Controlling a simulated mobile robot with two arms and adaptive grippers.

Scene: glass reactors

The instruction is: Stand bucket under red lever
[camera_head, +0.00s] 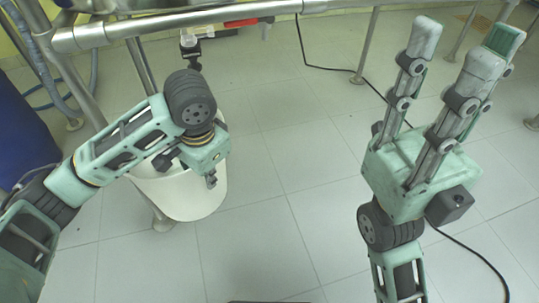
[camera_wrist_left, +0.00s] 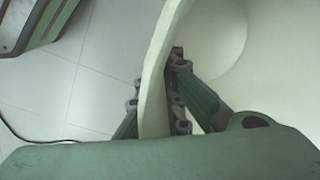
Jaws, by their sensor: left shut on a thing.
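The white bucket (camera_head: 183,197) is at the left in the head view, upright or nearly so, close to the metal frame. My left gripper (camera_head: 209,180) is at the bucket's rim. In the left wrist view its fingers (camera_wrist_left: 158,105) are on either side of the bucket wall (camera_wrist_left: 157,75), shut on it. Whether the bucket touches the floor is hard to tell. The red lever (camera_head: 240,22) is at the top of the head view, on the pipework above and behind the bucket. My right gripper (camera_head: 460,45) is raised at the right, fingers apart and empty.
A metal frame (camera_head: 200,22) runs across the top, with legs on the tiled floor. A dark valve outlet (camera_head: 190,45) hangs under it. A blue drum (camera_head: 20,135) stands at the left. A black cable (camera_head: 325,68) lies on the floor. The middle floor is clear.

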